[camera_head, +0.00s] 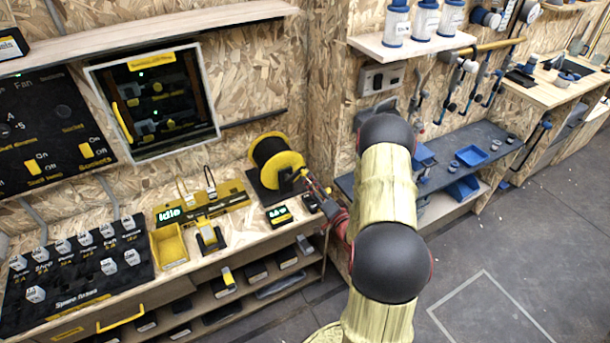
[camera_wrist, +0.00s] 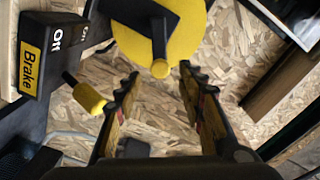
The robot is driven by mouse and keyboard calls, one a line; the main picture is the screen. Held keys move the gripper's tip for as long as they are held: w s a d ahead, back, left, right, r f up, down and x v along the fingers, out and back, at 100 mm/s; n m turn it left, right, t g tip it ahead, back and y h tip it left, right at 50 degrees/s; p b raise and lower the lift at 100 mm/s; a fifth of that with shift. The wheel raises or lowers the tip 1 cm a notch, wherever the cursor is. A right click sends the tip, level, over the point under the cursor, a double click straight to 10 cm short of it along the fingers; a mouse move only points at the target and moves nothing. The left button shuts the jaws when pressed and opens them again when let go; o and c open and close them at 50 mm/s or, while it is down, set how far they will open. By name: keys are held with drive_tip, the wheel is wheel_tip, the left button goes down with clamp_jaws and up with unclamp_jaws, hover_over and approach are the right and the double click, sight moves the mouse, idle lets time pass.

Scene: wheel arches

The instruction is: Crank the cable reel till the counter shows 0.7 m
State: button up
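The cable reel (camera_head: 272,160), a black drum with yellow flanges, stands on the bench against the wall. In the wrist view its yellow disc (camera_wrist: 187,30) carries a black crank arm with a peg (camera_wrist: 159,42) pointing at the camera, ending in a yellow cap. My gripper (camera_head: 308,178) is beside the reel's right side. In the wrist view my gripper (camera_wrist: 156,72) is open, fingers either side of and just short of the peg; nothing is held. The small counter display (camera_head: 279,214) sits in front of the reel; its digits are too small to read.
A black box labelled Brake, On and Off (camera_wrist: 48,52) is left of the fingers. A rod with a yellow knob (camera_wrist: 88,98) lies close to the left finger. On the bench, a yellow bin (camera_head: 169,246) and an "Idle" display (camera_head: 169,216) stand left of the reel.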

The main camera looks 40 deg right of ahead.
drive_tip(key=b+x, duration=0.1)
drive_tip(key=x, duration=0.4)
drive_tip(key=shift+w+d, duration=0.1)
drive_tip(key=shift+w, duration=0.25)
drive_tip(key=shift+c, duration=1.3)
drive_tip(key=c, duration=0.7)
clamp_jaws()
